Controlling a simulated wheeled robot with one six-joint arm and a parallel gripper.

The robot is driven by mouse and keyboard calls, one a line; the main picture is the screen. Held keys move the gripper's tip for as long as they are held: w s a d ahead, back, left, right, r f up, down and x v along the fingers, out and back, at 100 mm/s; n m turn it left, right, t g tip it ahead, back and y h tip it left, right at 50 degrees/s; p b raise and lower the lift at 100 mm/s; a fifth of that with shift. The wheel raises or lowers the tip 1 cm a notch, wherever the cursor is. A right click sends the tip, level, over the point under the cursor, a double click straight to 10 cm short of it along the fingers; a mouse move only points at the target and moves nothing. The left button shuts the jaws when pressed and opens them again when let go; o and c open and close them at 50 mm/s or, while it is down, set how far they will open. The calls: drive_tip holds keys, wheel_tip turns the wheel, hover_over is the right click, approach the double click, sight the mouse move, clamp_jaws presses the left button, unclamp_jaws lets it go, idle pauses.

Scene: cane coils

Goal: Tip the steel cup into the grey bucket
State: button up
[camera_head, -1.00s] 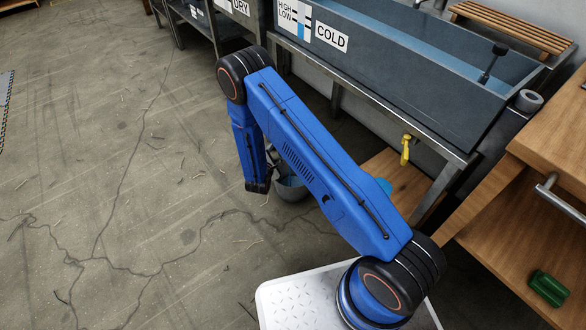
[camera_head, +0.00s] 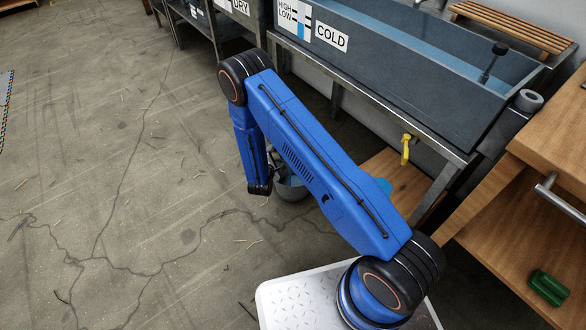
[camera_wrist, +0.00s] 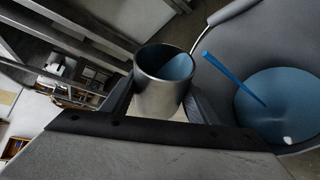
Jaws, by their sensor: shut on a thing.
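The steel cup (camera_wrist: 158,96) is held between the two dark fingers of my gripper (camera_wrist: 160,104) in the wrist view. Blue liquid shows inside it, lying against the right side near the rim, so the cup looks tilted. The grey bucket (camera_wrist: 222,42) is just right of the cup, with a blue liquid surface in it. A thin straight blue streak (camera_wrist: 234,78) runs from near the cup's rim down to that surface. In the head view the bucket (camera_head: 291,193) stands on the floor, partly hidden by my arm. The cup and my fingertips are hidden there.
A long grey trough (camera_head: 400,75) on a steel frame stands behind, with a yellow tap (camera_head: 405,149) below it. A wooden bench (camera_head: 530,185) with a green object (camera_head: 548,288) on its shelf is at right. The cracked floor at left is clear.

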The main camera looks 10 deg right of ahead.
drive_tip(key=shift+f, duration=0.1)
idle(0.4)
drive_tip(key=shift+s+d+r+m+t+p, duration=0.1)
drive_tip(key=shift+r+m+t+p, duration=0.35)
drive_tip(key=shift+m, duration=0.35)
idle(0.5)
drive_tip(key=shift+s+d+f+m+t+y, duration=0.3)
drive_tip(key=shift+s+d+f+m+t, duration=0.05)
drive_tip(key=shift+s+d+m, duration=0.3)
idle(0.7)
drive_tip(key=shift+s+d+r+m+t+p, duration=0.15)
drive_tip(key=shift+r+m+t, duration=0.2)
drive_tip(key=shift+m, duration=0.25)
drive_tip(key=shift+s+d+r+m+t+p, duration=0.1)
drive_tip(key=shift+d+r+m+t+p, duration=0.1)
drive_tip(key=shift+m+t, duration=0.25)
idle(1.2)
